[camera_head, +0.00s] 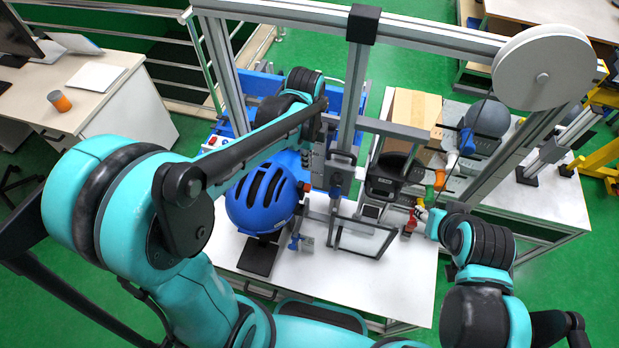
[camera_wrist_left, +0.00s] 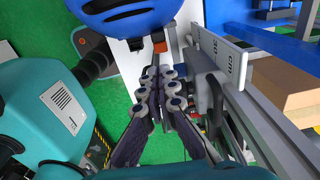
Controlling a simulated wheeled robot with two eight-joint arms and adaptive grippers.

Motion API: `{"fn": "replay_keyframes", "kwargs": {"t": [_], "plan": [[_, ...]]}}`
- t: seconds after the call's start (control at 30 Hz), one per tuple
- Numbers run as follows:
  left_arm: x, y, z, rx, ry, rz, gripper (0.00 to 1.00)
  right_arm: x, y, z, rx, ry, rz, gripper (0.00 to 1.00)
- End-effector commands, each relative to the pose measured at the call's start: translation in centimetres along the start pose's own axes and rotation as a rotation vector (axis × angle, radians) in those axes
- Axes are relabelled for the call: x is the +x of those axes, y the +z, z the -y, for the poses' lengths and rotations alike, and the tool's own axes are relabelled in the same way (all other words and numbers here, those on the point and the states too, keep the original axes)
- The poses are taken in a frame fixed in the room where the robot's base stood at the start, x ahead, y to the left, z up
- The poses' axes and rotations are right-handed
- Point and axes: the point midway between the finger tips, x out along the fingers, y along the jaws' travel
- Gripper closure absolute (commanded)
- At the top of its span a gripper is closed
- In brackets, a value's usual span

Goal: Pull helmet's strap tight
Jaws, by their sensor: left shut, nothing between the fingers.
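The blue helmet (camera_head: 262,196) with dark vent slots sits on a stand on the white table in the head view. Its blue shell also shows at the top of the left wrist view (camera_wrist_left: 128,22). A small orange-red piece (camera_wrist_left: 160,46) is just below the helmet's edge there; I cannot clearly make out the strap. My left gripper (camera_wrist_left: 160,82) is shut and empty, its fingertips below the helmet edge near that piece. In the head view it is mostly hidden by the frame. My right gripper (camera_head: 425,213) is by the tower's right side, too small to judge its jaws.
Aluminium tower posts (camera_head: 353,95) and a crossbar stand close to the helmet and left arm. A white disc (camera_head: 543,66) tops the right side. A clear framed panel (camera_head: 362,238) stands right of the helmet. The front of the white table (camera_head: 370,290) is clear.

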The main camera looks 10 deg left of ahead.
Motion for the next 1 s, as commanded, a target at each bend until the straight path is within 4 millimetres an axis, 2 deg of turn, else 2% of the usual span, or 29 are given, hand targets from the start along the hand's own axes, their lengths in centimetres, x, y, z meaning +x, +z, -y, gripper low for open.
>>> {"fn": "replay_keyframes", "kwargs": {"t": [0.03,0.2,0.43,0.6,1.0], "plan": [[1.3,0.0,0.0,0.000,-0.001,0.000,1.00,0.2,0.1,0.0,0.000,0.000,0.000,0.60],[5.0,0.0,0.1,-0.001,-0.001,0.000,1.00,0.6,0.4,0.0,0.000,0.000,0.000,0.60],[8.6,0.0,0.1,-0.002,-0.002,0.000,1.00,1.0,0.7,0.0,0.000,0.000,0.000,0.60],[9.8,0.0,0.0,-0.002,-0.002,0.000,1.00,1.1,0.7,0.0,0.000,0.000,0.000,0.60],[10.1,0.0,0.0,-0.002,-0.002,0.000,1.00,1.1,0.8,0.0,0.000,0.000,0.000,0.60]]}}
